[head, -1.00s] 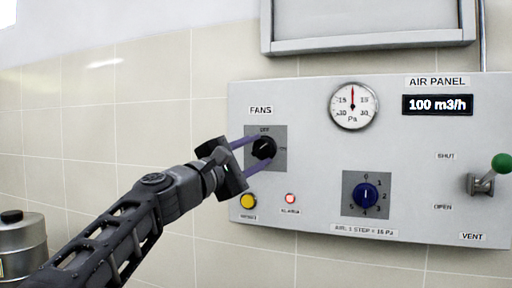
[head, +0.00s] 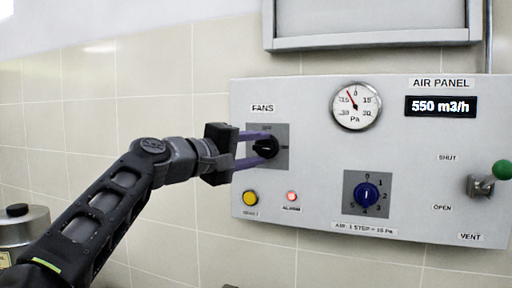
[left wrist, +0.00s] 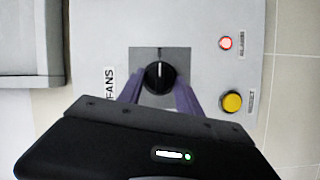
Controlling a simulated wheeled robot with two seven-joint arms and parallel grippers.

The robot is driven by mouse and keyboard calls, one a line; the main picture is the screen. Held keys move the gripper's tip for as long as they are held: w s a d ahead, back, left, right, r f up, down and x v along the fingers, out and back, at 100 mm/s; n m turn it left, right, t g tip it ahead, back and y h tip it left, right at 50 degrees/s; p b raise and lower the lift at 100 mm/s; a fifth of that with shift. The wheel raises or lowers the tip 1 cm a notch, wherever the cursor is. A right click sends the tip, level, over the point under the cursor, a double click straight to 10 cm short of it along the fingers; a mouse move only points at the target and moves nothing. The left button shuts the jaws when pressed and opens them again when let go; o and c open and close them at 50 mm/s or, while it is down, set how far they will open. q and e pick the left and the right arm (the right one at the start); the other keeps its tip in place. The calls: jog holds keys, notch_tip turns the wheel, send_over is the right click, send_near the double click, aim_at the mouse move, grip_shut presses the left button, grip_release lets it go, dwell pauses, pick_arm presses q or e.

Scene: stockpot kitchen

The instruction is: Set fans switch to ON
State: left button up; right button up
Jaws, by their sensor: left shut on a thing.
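The fans switch is a black knob (head: 266,147) on a grey plate, under the FANS label on the air panel (head: 330,110). My left gripper (head: 262,148) reaches it from the left, its two purple fingers shut on the knob from either side. In the left wrist view the knob (left wrist: 160,77) sits between the fingertips (left wrist: 160,88). Its white mark points up in that turned view, which is to the right on the panel, the side of the ON mark. My right gripper is not in view.
The display (head: 440,106) reads 550 m3/h. The gauge (head: 355,105) needle leans left of 0. A yellow button (head: 250,198), red alarm lamp (head: 291,196), blue dial (head: 367,195) and green-tipped vent lever (head: 502,169) share the panel. A metal pot (head: 25,225) stands lower left.

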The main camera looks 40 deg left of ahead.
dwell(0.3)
pick_arm(q)
jog(key=o, duration=1.4)
jog(key=shift+c, duration=0.2)
jog(key=s+b, duration=0.2)
jog(key=s, duration=0.5)
jog(key=shift+s+a, duration=0.25)
jog(key=shift+s, duration=0.15)
